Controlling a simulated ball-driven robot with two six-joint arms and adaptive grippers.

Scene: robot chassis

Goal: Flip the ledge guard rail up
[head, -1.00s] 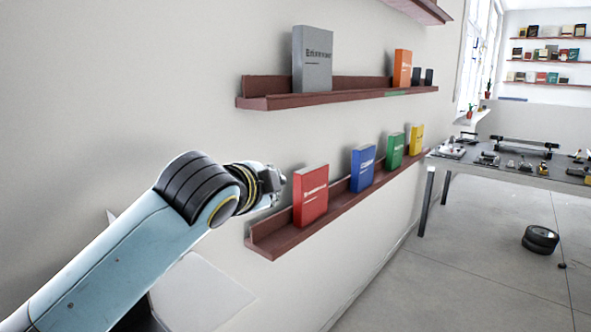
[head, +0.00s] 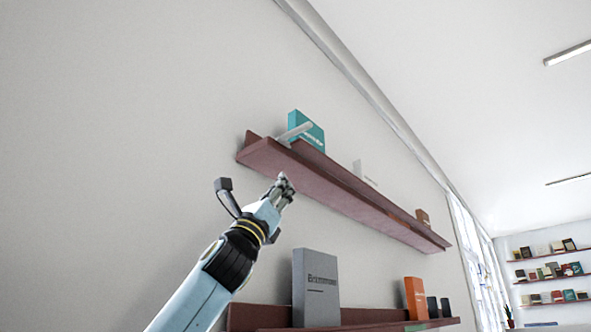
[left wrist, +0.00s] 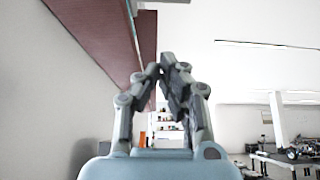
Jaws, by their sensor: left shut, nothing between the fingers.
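The upper ledge (head: 340,190) is a long dark-red shelf on the wall, seen from below. It also shows overhead at the left in the left wrist view (left wrist: 95,35). A light grey bar (head: 295,132), possibly the guard rail, sticks out at the ledge's near end, in front of a teal book (head: 308,126). Whether it is hinged I cannot tell. My left gripper (head: 282,179) is shut and empty, pointing up just below the ledge's near part, apparently apart from it. Its fingers meet in the left wrist view (left wrist: 163,72). My right gripper is not in view.
A lower ledge (head: 262,316) holds a grey book (head: 315,287), an orange book (head: 416,298) and small dark items. A white item (head: 366,171) and a brown one (head: 423,216) stand on the upper ledge. The wall left of the ledges is clear.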

